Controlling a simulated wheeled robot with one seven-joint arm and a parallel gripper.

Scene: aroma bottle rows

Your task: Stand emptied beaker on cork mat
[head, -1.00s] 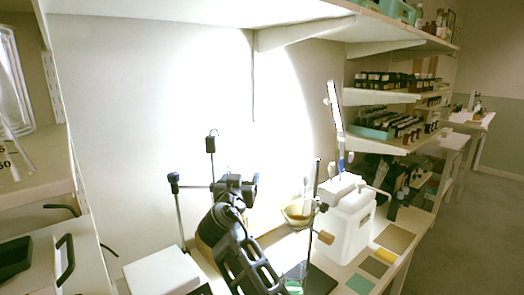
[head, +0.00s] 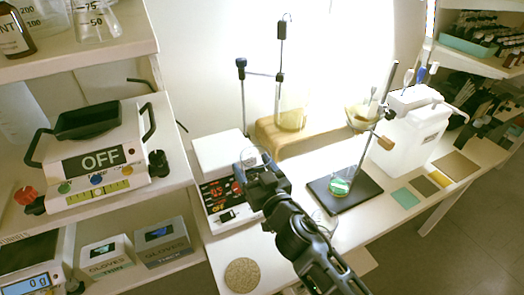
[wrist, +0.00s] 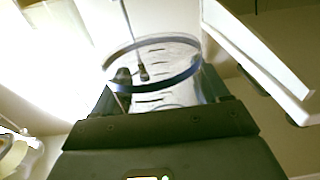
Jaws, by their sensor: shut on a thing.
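My gripper (head: 254,170) is shut on a clear glass beaker (wrist: 158,75) with a blue band, which fills the middle of the wrist view between the fingers. I see no liquid in it. In the head view only a faint part of the beaker (head: 257,155) shows around the gripper, above the front of the white instrument with red displays. The round, speckled brown cork mat (head: 242,275) lies bare on the bench's near edge, below and slightly left of the gripper. The gripper is apart from the mat.
The white instrument (head: 219,152) stands just left of the gripper. A dark stand base (head: 360,198) holds a glass with green contents (head: 340,187), right of my arm. Shelving with an OFF-labelled device (head: 98,160) is left.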

